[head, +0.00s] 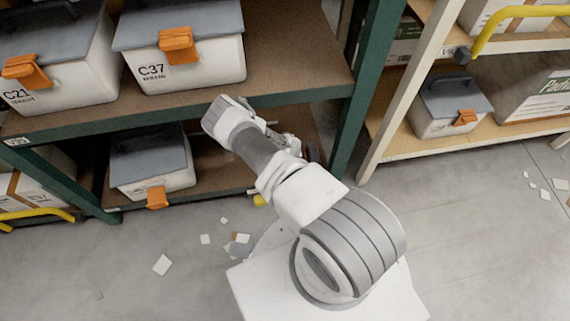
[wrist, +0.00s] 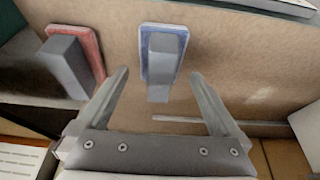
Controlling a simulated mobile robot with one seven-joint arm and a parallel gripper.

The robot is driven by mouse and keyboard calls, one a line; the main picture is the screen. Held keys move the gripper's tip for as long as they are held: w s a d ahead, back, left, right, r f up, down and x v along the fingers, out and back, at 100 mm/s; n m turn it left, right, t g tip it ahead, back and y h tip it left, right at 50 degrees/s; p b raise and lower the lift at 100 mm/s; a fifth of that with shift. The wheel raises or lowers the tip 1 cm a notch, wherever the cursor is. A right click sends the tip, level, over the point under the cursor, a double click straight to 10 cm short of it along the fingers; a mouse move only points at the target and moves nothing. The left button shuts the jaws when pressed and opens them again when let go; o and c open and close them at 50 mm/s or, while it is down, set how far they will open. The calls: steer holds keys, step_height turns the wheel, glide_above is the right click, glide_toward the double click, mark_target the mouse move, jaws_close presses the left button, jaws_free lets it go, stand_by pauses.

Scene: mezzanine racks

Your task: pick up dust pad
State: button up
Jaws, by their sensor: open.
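In the wrist view a pad with a blue rim (wrist: 145,73) and a grey block-shaped grip (wrist: 160,62) lies on a brown board. A second pad, red (wrist: 90,45) with a grey grip (wrist: 68,67), is to its left near the board's edge. I cannot tell by looks which one is called the dust pad. My gripper (wrist: 160,74) is open, its two fingers on either side of the blue pad's grip, with nothing visibly clamped. In the head view my arm largely hides the gripper and the pads.
The brown lower shelf (head: 215,180) holds a grey-lidded bin (head: 155,182) left of my arm. The upper shelf's front edge (head: 270,98) and a green post (head: 352,110) are close to my arm. Paper scraps (head: 162,265) litter the floor.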

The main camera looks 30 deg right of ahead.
steer(key=shift+b+x, duration=0.4)
steer(key=shift+x, duration=0.85)
steer(key=shift+r, duration=0.1)
steer(key=c, duration=1.5)
steer(key=shift+o, duration=0.2)
steer(key=shift+r+p, duration=0.4)
steer(key=shift+r, duration=0.25)
steer(key=r, duration=0.1)
steer(key=r+p, duration=0.1)
steer(key=s+r+p, duration=0.1)
steer(key=r, duration=0.1)
steer(key=shift+d, duration=0.3)
steer(key=s+d+r+p, duration=0.4)
steer(key=s+d+r, duration=0.1)
steer(key=s, duration=0.4)
steer(key=shift+r, duration=0.35)
steer(key=shift+s, duration=0.25)
